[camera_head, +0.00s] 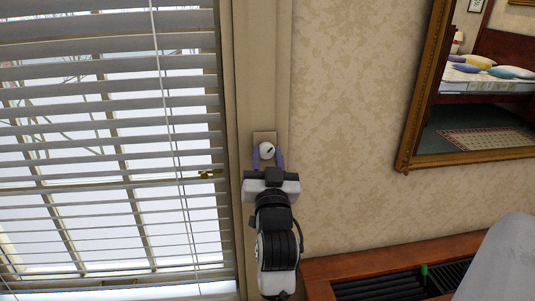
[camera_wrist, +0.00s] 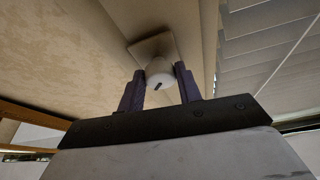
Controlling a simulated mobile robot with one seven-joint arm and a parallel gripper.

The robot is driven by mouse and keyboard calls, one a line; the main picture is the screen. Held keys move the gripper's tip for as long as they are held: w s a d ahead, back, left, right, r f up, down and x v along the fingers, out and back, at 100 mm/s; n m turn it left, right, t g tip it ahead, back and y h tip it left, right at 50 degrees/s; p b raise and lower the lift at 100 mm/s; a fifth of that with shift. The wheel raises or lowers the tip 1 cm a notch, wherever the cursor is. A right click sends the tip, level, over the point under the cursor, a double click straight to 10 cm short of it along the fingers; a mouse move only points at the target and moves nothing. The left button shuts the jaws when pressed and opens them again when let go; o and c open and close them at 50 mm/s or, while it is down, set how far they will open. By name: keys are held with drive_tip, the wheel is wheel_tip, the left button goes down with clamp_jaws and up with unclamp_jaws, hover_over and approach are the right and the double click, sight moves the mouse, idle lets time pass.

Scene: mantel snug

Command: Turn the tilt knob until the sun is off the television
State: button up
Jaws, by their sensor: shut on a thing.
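The tilt knob (camera_head: 267,149) is a small white round knob with a dark mark, on a beige plate (camera_head: 264,136) fixed to the window frame. My gripper (camera_head: 268,158) reaches up to it from below, its purple fingers on either side of the knob. In the wrist view the knob (camera_wrist: 160,74) sits between the two fingertips (camera_wrist: 161,82), and my gripper is shut on it. The blind (camera_head: 110,130) hangs over the window at left, its slats tilted with bright gaps between them. No television is visible in either view.
A gold-framed mirror (camera_head: 408,150) hangs on the patterned wall at right, reflecting a bed and a rug. A wooden cabinet (camera_head: 325,270) with dark slatted openings stands below it. Blind cords hang left of the knob. The wall between knob and mirror is bare.

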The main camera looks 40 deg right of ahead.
drive_tip(key=shift+m, duration=0.3)
drive_tip(key=o, duration=0.9)
drive_tip(key=shift+o, duration=0.2)
drive_tip(key=p+v, duration=0.7)
drive_tip(key=v, duration=0.6)
drive_tip(key=shift+s+a+p, duration=0.2)
drive_tip(key=shift+a+p, duration=0.1)
drive_tip(key=shift+p, duration=0.05)
drive_tip(key=shift+f, duration=0.15)
